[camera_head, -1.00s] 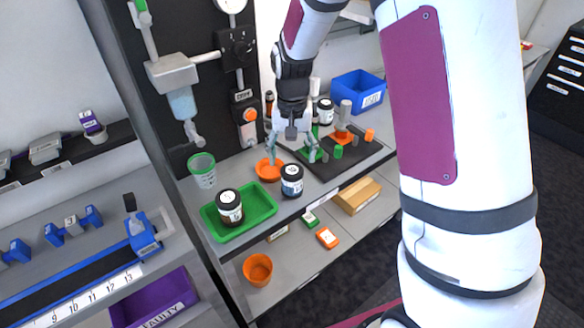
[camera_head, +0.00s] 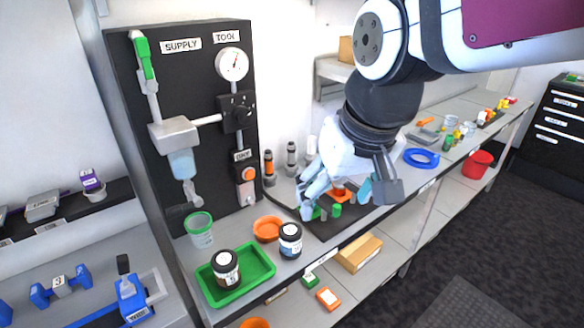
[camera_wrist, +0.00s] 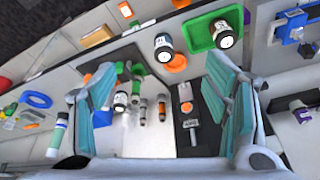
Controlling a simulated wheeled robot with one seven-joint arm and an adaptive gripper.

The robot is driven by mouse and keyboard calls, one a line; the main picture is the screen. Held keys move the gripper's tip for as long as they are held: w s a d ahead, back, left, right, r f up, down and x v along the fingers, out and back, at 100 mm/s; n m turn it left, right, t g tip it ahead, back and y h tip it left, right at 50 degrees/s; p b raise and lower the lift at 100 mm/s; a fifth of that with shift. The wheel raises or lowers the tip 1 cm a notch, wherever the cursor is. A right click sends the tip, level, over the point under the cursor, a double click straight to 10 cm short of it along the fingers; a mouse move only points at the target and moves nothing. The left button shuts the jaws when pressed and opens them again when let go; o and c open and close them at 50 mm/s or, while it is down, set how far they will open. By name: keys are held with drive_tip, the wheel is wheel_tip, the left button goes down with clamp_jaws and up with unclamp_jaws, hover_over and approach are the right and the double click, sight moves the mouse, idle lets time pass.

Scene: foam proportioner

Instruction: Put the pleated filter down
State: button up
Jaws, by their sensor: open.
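My gripper (camera_head: 338,192) hangs over the black mat (camera_head: 330,228) on the bench. In the wrist view my gripper (camera_wrist: 163,95) has its two teal-padded fingers spread wide, with nothing held between them. I cannot tell for sure which thing is the pleated filter. Several upright cylinders stand at the back of the bench: an orange-and-black one (camera_head: 268,170), a grey one (camera_head: 291,158) and a pale one (camera_head: 311,149). My gripper and wrist hide part of the mat and what is behind.
A green tray (camera_head: 262,286) holds a dark jar (camera_head: 226,268). Another jar (camera_head: 290,240) and an orange dish (camera_head: 267,229) stand beside it. A black supply panel (camera_head: 215,100) rises behind. A blue ring (camera_head: 421,158) lies on the right part of the bench.

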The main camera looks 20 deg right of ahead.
drive_tip(key=s+t, duration=0.1)
drive_tip(key=s, duration=0.5)
drive_tip(key=shift+r+n, duration=0.35)
drive_tip(key=shift+n, duration=0.05)
drive_tip(key=shift+s+d, duration=0.15)
drive_tip(key=shift+s, duration=0.2)
drive_tip(key=shift+c, duration=1.2)
drive_tip(key=n+g+b, duration=0.5)
drive_tip(key=n+b, duration=0.1)
drive_tip(key=n, duration=1.6)
hover_over(293, 230)
wheel_tip(293, 230, down, 17)
drive_tip(key=shift+d+f, duration=0.1)
wheel_tip(293, 230, down, 8)
drive_tip(key=shift+f+b, duration=0.25)
drive_tip(key=shift+b, duration=0.05)
drive_tip(key=f, duration=0.2)
drive_tip(key=a+f, duration=0.1)
drive_tip(key=f, duration=0.1)
drive_tip(key=shift+w, duration=0.1)
drive_tip(key=shift+f, duration=0.65)
drive_tip(key=shift+c, duration=0.5)
